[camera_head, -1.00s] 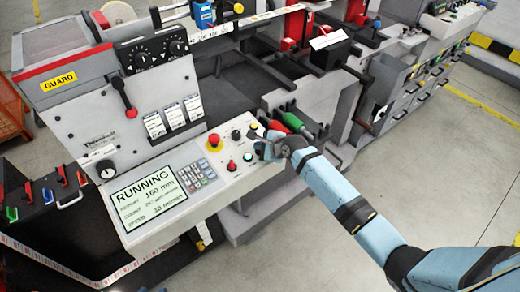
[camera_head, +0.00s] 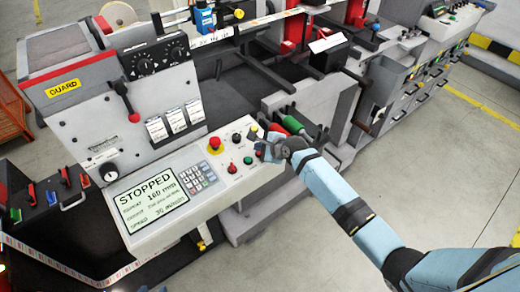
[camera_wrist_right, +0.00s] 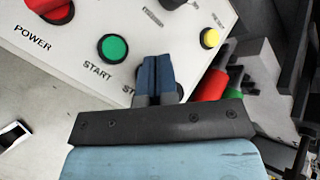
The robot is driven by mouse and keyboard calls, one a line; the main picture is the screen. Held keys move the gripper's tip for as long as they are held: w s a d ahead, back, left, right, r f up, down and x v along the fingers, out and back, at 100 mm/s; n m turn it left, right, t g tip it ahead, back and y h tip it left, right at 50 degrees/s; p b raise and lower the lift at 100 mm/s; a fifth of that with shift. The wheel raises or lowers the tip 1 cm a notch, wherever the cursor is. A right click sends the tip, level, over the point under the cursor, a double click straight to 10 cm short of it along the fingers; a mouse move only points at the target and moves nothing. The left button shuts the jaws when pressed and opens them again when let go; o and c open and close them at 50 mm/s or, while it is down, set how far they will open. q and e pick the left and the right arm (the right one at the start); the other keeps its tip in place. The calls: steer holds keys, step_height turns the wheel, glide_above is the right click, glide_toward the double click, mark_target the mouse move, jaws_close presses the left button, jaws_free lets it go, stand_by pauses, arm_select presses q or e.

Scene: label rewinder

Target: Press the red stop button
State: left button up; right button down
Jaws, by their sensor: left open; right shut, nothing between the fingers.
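The control panel (camera_head: 240,185) carries a display (camera_head: 150,199) that reads STOPPED. A green START button (camera_head: 248,160) is on the panel; it also shows in the right wrist view (camera_wrist_right: 113,47). Beside it a label starting "ST" is partly covered by my right gripper (camera_wrist_right: 154,62). The red stop button is hidden behind the fingers, so I cannot see whether they touch it. In the head view my right gripper (camera_head: 264,149) is at the panel's right end, shut and empty. My left gripper is out of view.
A red mushroom button (camera_head: 214,143) on a yellow base and a red POWER knob (camera_head: 232,168) are left of my gripper. A yellow button (camera_wrist_right: 210,38) lies close by. Red and green handles (camera_head: 293,124) stand just beyond the panel's right end.

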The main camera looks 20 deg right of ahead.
arm_select(q)
steer(key=shift+r, duration=0.15)
arm_select(e)
steer(key=shift+r, duration=0.1)
steer(key=shift+s+r+p, duration=0.2)
steer(key=shift+r+p, duration=0.45)
steer(key=shift+r, duration=0.75)
arm_select(q)
steer(key=shift+r, duration=0.55)
arm_select(e)
step_height(320, 180, up, 2)
steer(key=shift+s+d+r, duration=0.1)
steer(key=shift+s+d, duration=0.05)
arm_select(q)
steer(key=shift+s+a+f+n, duration=0.1)
steer(key=shift+a+f+n, duration=0.2)
steer(key=shift+f, duration=0.35)
arm_select(e)
steer(key=s+f+n+h, duration=0.1)
steer(key=s+f+n, duration=0.2)
steer(key=s+n, duration=0.4)
steer(key=s+f+n+t, duration=0.1)
steer(key=s+f+n, duration=0.2)
steer(key=s+n, duration=0.5)
steer(key=s+d+f+n+h, duration=0.1)
steer(key=s+f+n, duration=0.2)
steer(key=s+n, duration=0.5)
steer(key=s, duration=1.1)
steer(key=shift+f+h, duration=0.3)
steer(key=shift+f, duration=0.1)
